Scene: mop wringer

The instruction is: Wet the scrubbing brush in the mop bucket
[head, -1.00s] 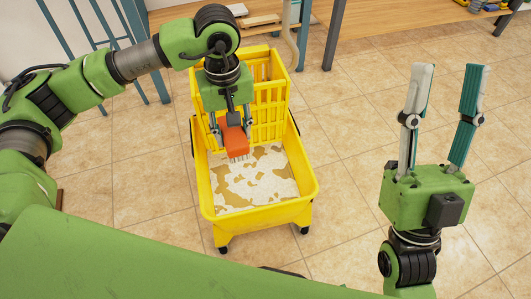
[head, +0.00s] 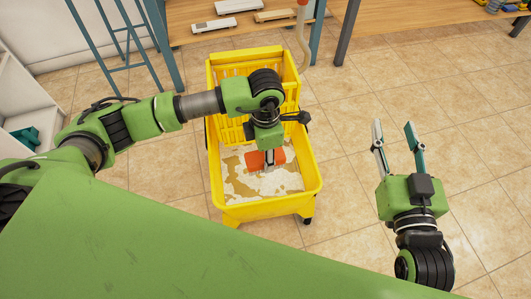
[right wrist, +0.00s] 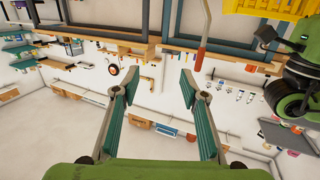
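The yellow mop bucket (head: 312,190) stands on the tiled floor, its slotted wringer (head: 229,68) at the back. Murky, patchy brown and white water (head: 236,185) shows inside. My left gripper (head: 267,165) is over the water, pointing down, with the orange scrubbing brush (head: 255,161) between its fingers. The arm hides part of the grip, and I cannot tell whether the bristles touch the water. My right gripper (head: 398,140) is open and empty, off to the right of the bucket. Its spread fingers also show in the right wrist view (right wrist: 160,95).
A wooden bench (head: 400,17) with tools runs along the back. A blue-framed rack (head: 110,40) stands at back left, and a white shelf unit (head: 25,110) is at the left edge. The floor (head: 470,130) right of the bucket is clear.

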